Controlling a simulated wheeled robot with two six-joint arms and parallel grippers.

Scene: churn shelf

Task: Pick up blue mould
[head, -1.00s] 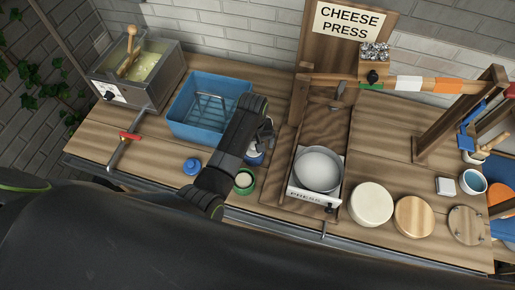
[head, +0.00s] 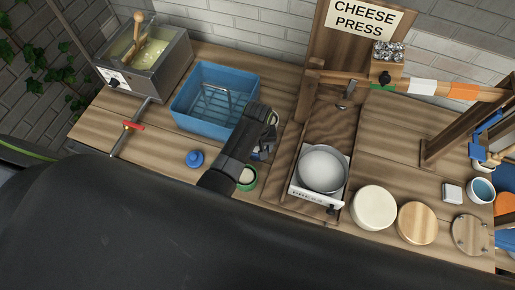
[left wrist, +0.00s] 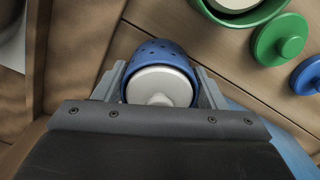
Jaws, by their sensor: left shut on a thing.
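The blue mould (left wrist: 155,50) is a round, perforated cup with a white round piece (left wrist: 160,85) inside. My left gripper (left wrist: 162,88) is shut on it, one finger on each side. In the head view my left gripper (head: 263,148) hides most of the mould, which stands just left of the press. I cannot tell whether the mould touches the table. A green mould (head: 245,181) is close beside it towards the front. A loose blue lid (head: 195,159) lies on the table to the left. My right gripper is not in view.
A blue basin (head: 180,108) with a rack stands behind and left of the gripper. The cheese press holds a metal pot (head: 322,168) to the right. A green lid (left wrist: 280,40) lies near the green mould. A white round (head: 373,207) and wooden discs sit further right.

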